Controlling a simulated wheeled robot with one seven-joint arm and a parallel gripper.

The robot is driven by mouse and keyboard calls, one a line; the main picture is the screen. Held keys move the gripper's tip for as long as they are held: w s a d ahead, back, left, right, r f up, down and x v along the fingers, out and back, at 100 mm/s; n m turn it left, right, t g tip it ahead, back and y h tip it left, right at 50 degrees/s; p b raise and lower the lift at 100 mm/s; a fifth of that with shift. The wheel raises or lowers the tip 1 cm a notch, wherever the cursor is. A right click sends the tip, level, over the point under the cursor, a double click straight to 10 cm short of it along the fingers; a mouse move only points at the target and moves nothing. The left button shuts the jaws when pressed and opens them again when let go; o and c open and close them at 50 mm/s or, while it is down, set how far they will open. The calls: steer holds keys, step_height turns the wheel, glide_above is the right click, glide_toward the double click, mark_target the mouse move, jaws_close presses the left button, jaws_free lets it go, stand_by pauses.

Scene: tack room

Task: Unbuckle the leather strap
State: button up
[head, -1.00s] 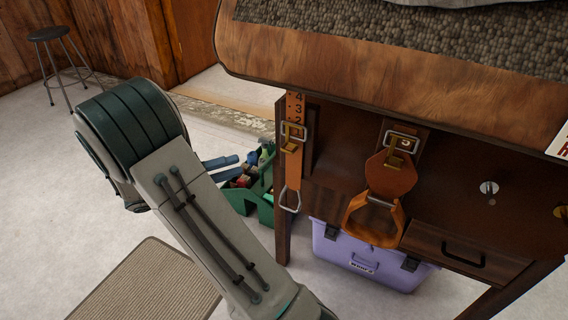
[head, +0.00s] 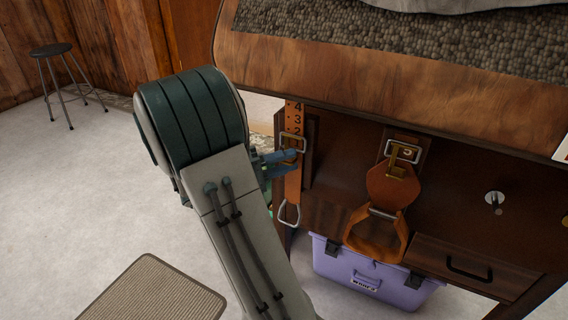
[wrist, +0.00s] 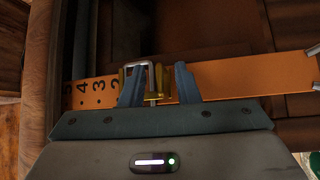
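The orange leather strap (head: 293,187), printed with numbers, hangs on the left side of the wooden stand. Its silver and brass buckle (head: 293,143) is near the top; a metal loop hangs at its lower end. In the wrist view the strap (wrist: 240,77) runs sideways, and the buckle (wrist: 158,72) lies partly behind the left finger. My gripper (wrist: 160,84) is open, with its two blue fingers apart in front of the strap around the buckle's right part. In the head view my gripper (head: 279,160) is at the strap just below the buckle. I cannot tell whether it touches.
A second buckle (head: 403,151) with a leather stirrup (head: 376,235) hangs to the right. A lilac box (head: 370,277) stands beneath the stand. A stool (head: 58,75) and a mat (head: 150,295) are on the left. The floor between them is clear.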

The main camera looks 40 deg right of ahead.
jaws_close()
steer(key=shift+r, duration=0.2)
